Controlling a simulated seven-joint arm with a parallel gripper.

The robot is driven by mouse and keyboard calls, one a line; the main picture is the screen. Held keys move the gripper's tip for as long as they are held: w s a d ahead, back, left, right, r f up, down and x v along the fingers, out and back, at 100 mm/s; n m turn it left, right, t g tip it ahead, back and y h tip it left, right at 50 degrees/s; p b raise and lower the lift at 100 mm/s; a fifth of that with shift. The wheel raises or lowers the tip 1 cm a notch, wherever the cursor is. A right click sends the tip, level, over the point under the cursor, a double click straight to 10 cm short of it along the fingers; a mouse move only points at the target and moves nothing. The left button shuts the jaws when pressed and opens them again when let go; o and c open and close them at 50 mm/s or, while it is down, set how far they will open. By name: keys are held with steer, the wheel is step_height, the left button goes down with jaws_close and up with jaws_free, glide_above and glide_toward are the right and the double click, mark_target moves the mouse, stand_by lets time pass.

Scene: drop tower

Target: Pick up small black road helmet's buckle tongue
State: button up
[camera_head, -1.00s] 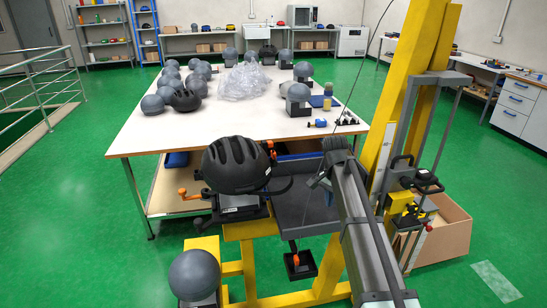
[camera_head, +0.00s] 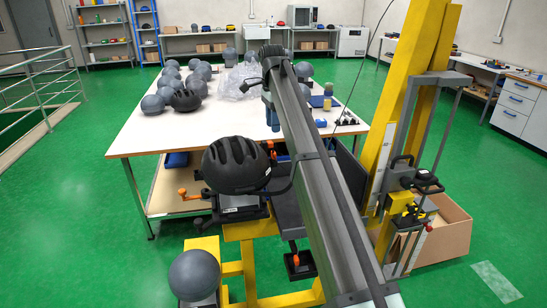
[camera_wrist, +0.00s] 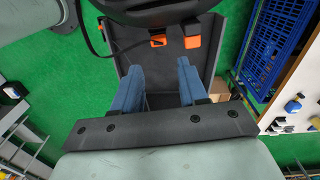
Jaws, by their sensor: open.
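A black road helmet (camera_head: 237,165) sits on a dark support left of my arm in the head view. In the wrist view, part of the helmet (camera_wrist: 155,10) shows at the top edge. A thin black strap (camera_wrist: 88,36) hangs from it at the upper left. I cannot make out the buckle tongue with certainty. My gripper (camera_wrist: 159,68) is open, its two blue fingers apart with nothing between them. In the head view, my gripper (camera_head: 271,118) points down, right of and beyond the helmet.
Two orange blocks (camera_wrist: 192,35) show below the helmet in the wrist view. A dark tray (camera_wrist: 205,60) lies beyond my fingers. A yellow drop-tower frame (camera_head: 395,110) stands right of my arm. A grey headform (camera_head: 194,275) is at the front left. A white table (camera_head: 170,130) is behind.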

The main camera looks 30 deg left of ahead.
mark_target(274, 158)
steer(key=f, duration=1)
steer(key=shift+d+f, duration=0.25)
steer(key=shift+d, duration=0.05)
steer(key=c, duration=0.6)
steer(key=shift+r, duration=0.1)
